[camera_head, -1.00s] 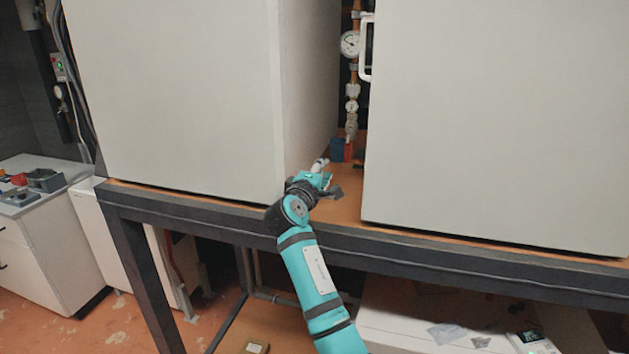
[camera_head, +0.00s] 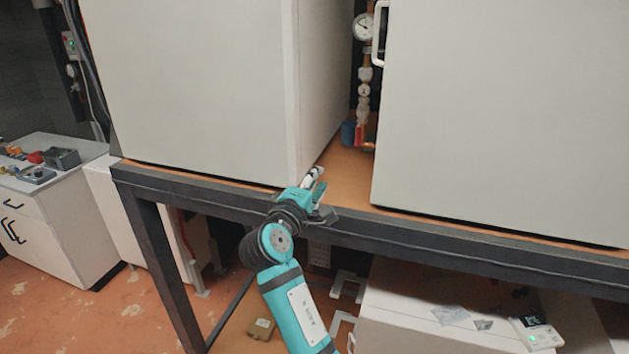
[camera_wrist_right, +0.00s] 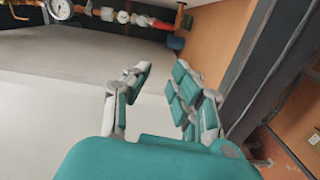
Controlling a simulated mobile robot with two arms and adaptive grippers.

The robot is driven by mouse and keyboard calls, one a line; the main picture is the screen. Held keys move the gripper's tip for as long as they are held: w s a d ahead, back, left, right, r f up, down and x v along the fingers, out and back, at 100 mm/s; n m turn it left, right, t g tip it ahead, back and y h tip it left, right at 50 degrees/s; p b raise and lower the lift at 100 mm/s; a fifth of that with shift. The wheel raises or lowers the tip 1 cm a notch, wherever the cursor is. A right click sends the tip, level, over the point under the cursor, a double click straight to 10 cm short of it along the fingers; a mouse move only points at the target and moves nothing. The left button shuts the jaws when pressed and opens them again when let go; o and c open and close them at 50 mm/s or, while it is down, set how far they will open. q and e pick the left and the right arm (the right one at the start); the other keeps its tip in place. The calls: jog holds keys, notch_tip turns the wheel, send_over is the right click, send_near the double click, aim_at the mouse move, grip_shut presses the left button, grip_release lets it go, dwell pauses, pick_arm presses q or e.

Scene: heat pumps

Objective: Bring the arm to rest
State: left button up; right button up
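My right arm comes up from the bottom of the head view. Its teal and white gripper (camera_head: 314,187) is at the front edge of the frame's orange shelf (camera_head: 350,172), by the lower corner of the left white cabinet (camera_head: 205,90). In the right wrist view the two fingers of the gripper (camera_wrist_right: 160,92) stand apart with nothing between them. The cabinet's pale side fills the left of that view. My left gripper is not in view.
A dark metal frame (camera_head: 440,243) runs across under both cabinets. The right white cabinet (camera_head: 510,110) is close to the gripper. Pipes with a gauge (camera_head: 364,27) stand in the gap behind. A white unit (camera_head: 400,320) is below the shelf.

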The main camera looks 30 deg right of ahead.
jog(key=shift+s+a, duration=0.1)
dwell(0.4)
jog(key=w+a+f+n+y+b, duration=0.2)
jog(key=a+f+y, duration=0.1)
jog(key=f, duration=1)
jog(key=w+a+f+n+y+b, duration=0.1)
jog(key=w+a+f+n+y, duration=0.15)
jog(key=f, duration=0.95)
jog(key=s+a+f+g+y+b, duration=0.15)
jog(key=s+f, duration=0.25)
jog(key=f, duration=0.6)
jog(key=s+a+f+m+y+b, duration=0.1)
jog(key=s+a+f+y, duration=0.15)
jog(key=f, duration=0.75)
jog(key=s+a+f+g+y+b, duration=0.1)
jog(key=s+f, duration=0.3)
jog(key=f, duration=0.6)
jog(key=s+a+f+m+g+y+b, duration=0.1)
jog(key=s+f+m+g+y+b, duration=0.25)
jog(key=s+f, duration=1.5)
jog(key=s+f+m+g, duration=0.1)
jog(key=s+f, duration=0.3)
jog(key=s, duration=0.5)
jog(key=s+d+f+m+g+b, duration=0.1)
jog(key=s+f, duration=0.3)
jog(key=s, duration=0.5)
jog(key=s+d+f+m+g+b, duration=0.1)
jog(key=s+f+m+g, duration=0.1)
jog(key=s, duration=0.7)
jog(key=shift+f, duration=0.9)
